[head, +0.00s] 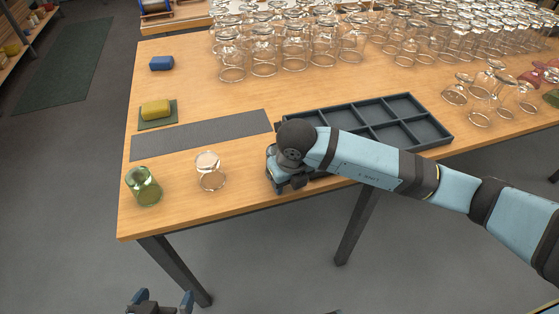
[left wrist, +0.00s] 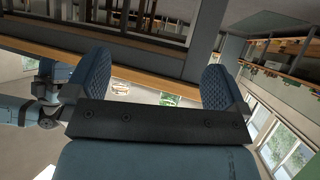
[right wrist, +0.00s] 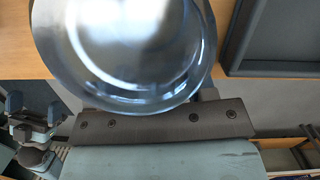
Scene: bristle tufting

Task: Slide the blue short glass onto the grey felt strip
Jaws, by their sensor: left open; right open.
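The grey felt strip (head: 200,135) lies flat and bare on the table. A round bluish glass (right wrist: 130,50) fills much of the right wrist view, close in front of my right gripper and hiding its fingers. In the head view my right gripper (head: 285,181) is low over the table, right of the strip's near end, and mostly hides what is under it. It is open; I cannot tell whether it touches the glass. My left gripper (head: 163,300) is open and empty, below the table's front edge; its spread fingers show in the left wrist view (left wrist: 155,85).
A clear glass (head: 210,171) and a green glass (head: 143,187) stand in front of the strip. A yellow block (head: 155,110) on a green pad and a blue block (head: 161,63) are behind it. A dark divided tray (head: 428,131) is to the right. Many glasses (head: 262,55) stand at the back.

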